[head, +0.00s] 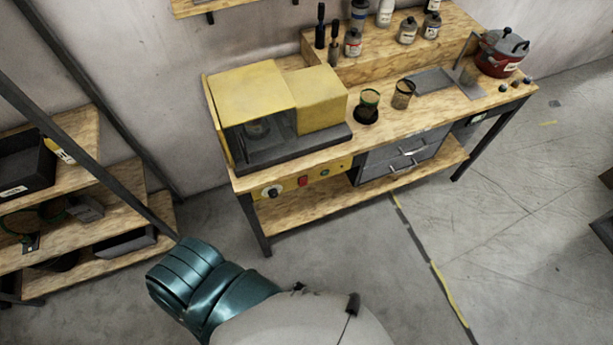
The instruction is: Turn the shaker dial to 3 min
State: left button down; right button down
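The yellow shaker (255,92) stands on the left end of the wooden workbench in the head view, with a dark see-through front cover. Below the bench top, a yellow control panel (345,163) carries a round dial (272,191) with a dark knob at its left end. A red button (303,181) and a small greenish control (325,173) sit to the right of the dial. The dial's markings and setting are too small to read. Neither gripper shows; a teal and white part of my own body fills the bottom of the view, below and apart from the bench.
The workbench (437,110) holds two open cans, bottles on a raised shelf and a red pot (502,53) at the far right. Grey drawers (405,153) hang right of the panel. A wooden shelf rack (95,215) stands at left. The floor before the bench is clear.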

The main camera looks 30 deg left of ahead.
aim_at(273, 193)
jog(key=u, duration=1.45)
